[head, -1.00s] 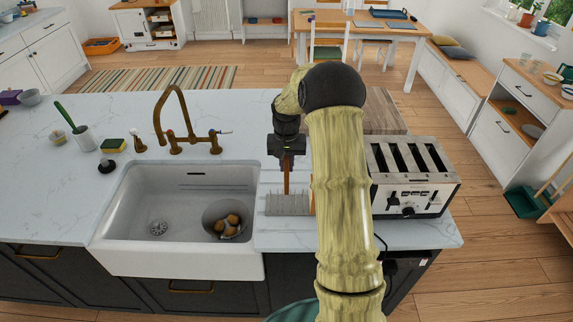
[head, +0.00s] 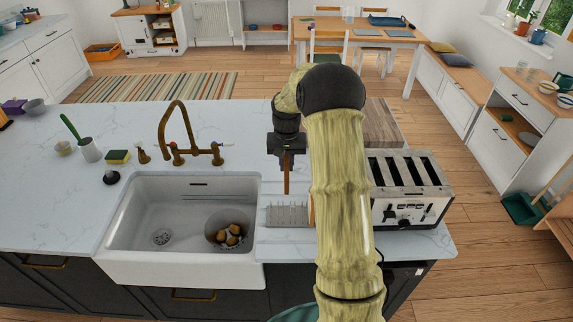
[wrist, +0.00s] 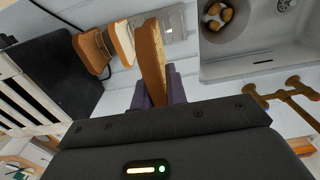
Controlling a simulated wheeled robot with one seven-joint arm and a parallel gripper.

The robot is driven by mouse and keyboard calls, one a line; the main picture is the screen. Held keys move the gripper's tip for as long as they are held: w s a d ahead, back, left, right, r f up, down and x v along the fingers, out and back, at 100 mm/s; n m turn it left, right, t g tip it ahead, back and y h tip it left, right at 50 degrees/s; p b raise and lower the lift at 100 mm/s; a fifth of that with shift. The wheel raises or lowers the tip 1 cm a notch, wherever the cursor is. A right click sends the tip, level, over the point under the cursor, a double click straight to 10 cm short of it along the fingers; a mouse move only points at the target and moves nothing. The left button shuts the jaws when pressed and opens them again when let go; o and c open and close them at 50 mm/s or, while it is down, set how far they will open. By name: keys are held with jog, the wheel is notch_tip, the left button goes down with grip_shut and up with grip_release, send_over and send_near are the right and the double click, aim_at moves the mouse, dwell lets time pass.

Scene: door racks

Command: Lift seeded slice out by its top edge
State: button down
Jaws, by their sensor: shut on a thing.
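My gripper (head: 287,158) is shut on the top of a brown bread slice (head: 287,180), which hangs upright below it. In the wrist view the slice (wrist: 152,60) stands between the two fingers (wrist: 157,92); its seeds are too small to make out. In the head view its lower edge appears just above the pale slotted rack (head: 287,215), with a small gap. The rack (wrist: 178,32) also shows behind the slice in the wrist view.
Two other slices, a pale one (wrist: 122,42) and a brown one (wrist: 92,52), stand beside the held slice. A toaster (head: 410,190) is at the right, partly behind my arm. The sink (head: 185,215) with a bowl of round brown items (head: 230,232) is at the left.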

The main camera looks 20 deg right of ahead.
jog(key=shift+r+p, duration=0.75)
jog(key=shift+r, duration=0.55)
